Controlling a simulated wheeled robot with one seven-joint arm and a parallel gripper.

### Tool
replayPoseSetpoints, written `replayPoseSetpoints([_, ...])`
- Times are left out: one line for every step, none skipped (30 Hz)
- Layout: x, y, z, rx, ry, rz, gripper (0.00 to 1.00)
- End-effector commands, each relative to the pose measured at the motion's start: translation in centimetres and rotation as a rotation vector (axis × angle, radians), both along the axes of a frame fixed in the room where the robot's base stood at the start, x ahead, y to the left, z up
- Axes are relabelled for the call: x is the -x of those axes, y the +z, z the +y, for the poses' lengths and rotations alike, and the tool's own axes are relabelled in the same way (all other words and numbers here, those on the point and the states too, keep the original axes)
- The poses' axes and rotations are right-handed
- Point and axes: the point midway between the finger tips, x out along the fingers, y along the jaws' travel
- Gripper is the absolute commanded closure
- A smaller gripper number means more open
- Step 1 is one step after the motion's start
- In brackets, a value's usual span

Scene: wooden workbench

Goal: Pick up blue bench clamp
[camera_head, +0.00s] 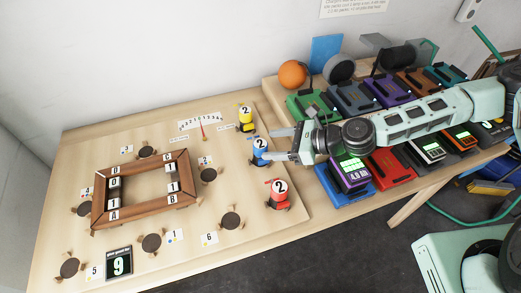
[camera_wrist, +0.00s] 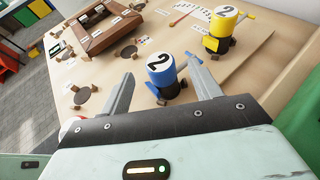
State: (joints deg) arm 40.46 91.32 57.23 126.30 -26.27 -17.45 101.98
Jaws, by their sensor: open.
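The blue bench clamp (camera_head: 259,149) stands on the wooden board between a yellow clamp (camera_head: 246,119) and a red clamp (camera_head: 278,194). It has a white top marked 2. My gripper (camera_head: 280,144) reaches in from the right, with its fingertips beside the blue clamp. In the wrist view the blue clamp (camera_wrist: 163,72) stands upright just beyond and between the fingers of my gripper (camera_wrist: 162,82). The fingers are spread and hold nothing. The yellow clamp (camera_wrist: 222,27) is behind the right finger. The red clamp is mostly hidden at the wrist view's left.
A wooden frame (camera_head: 177,167) with lettered tags and several dark round pieces occupy the board's left part. A number display reading 9 (camera_head: 119,263) is at the front. Coloured devices and an orange ball (camera_head: 292,74) crowd the bench at right, under my arm.

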Motion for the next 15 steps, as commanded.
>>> replayPoseSetpoints([-0.1,0.0,0.6,0.0,0.002,0.001,0.37])
replayPoseSetpoints([-0.2,-0.1,1.0,0.0,0.003,0.001,0.37])
replayPoseSetpoints([-0.4,-0.3,1.5,0.001,0.002,0.0,0.37])
replayPoseSetpoints([-0.5,-0.5,2.0,0.001,0.003,0.001,0.37])
replayPoseSetpoints([-0.7,-0.7,2.4,0.001,0.003,0.001,0.37])
replayPoseSetpoints([-0.8,-1.0,2.9,0.0,0.004,0.001,0.37])
replayPoseSetpoints([-1.0,-1.1,3.2,0.0,0.003,0.0,0.37])
replayPoseSetpoints([-1.1,-1.3,3.5,0.0,0.002,0.0,0.37])
replayPoseSetpoints([-1.2,-1.5,3.8,0.0,0.002,0.001,0.37])
replayPoseSetpoints([-1.2,-1.6,3.9,0.0,0.001,0.0,0.37])
replayPoseSetpoints([-1.3,-1.7,4.0,0.0,0.001,0.0,0.37])
replayPoseSetpoints([-1.3,-1.8,4.1,0.0,0.0,0.0,0.37])
replayPoseSetpoints([-1.3,-1.8,4.2,0.0,0.0,0.0,0.37])
replayPoseSetpoints([-1.4,-1.8,4.2,0.0,0.0,0.0,0.37])
replayPoseSetpoints([-1.4,-1.8,4.2,0.0,0.0,0.0,0.37])
